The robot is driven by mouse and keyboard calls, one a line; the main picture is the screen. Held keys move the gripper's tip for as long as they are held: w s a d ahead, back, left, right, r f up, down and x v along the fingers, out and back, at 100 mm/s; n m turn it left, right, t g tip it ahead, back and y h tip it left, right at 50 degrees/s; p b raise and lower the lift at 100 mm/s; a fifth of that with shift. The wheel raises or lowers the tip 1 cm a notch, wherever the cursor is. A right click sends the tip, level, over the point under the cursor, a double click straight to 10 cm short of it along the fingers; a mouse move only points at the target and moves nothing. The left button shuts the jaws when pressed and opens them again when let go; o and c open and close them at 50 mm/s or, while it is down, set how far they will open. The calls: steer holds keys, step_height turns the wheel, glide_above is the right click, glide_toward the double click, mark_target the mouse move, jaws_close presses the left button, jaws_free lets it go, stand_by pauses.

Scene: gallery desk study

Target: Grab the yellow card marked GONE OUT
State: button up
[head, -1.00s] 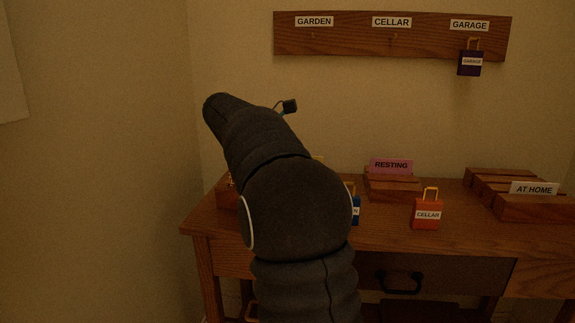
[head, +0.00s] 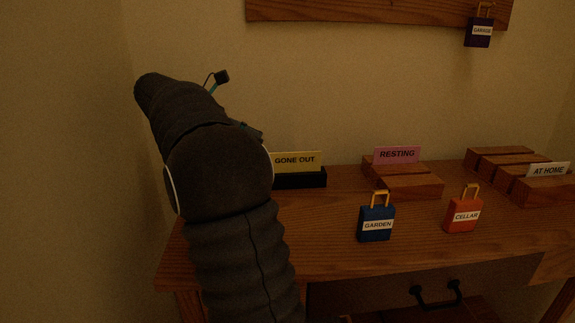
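The yellow card marked GONE OUT (head: 296,161) stands upright in a black holder (head: 303,179) at the back left of the desk. Its left end is close to the edge of my dark arm in the picture, and my arm hides what lies further left. My arm rises in front of the desk's left part. My gripper's fingers do not show clearly; only a small dark piece with a teal part sticks out behind the arm's upper end.
A pink RESTING card (head: 397,154) and a white AT HOME card (head: 548,170) stand in wooden blocks. The blue GARDEN tag (head: 376,220) and red CELLAR tag (head: 463,213) stand nearer the front. A purple GARAGE tag (head: 479,30) hangs from the wall board (head: 350,10).

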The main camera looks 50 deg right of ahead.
mark_target(295, 156)
steer(key=x, duration=0.5)
steer(key=shift+s+d+f, duration=0.1)
steer(key=shift+s+f, duration=0.05)
steer(key=shift+b+x, duration=0.45)
steer(key=shift+x, duration=2.5)
steer(key=shift+d, duration=0.1)
jaws_close()
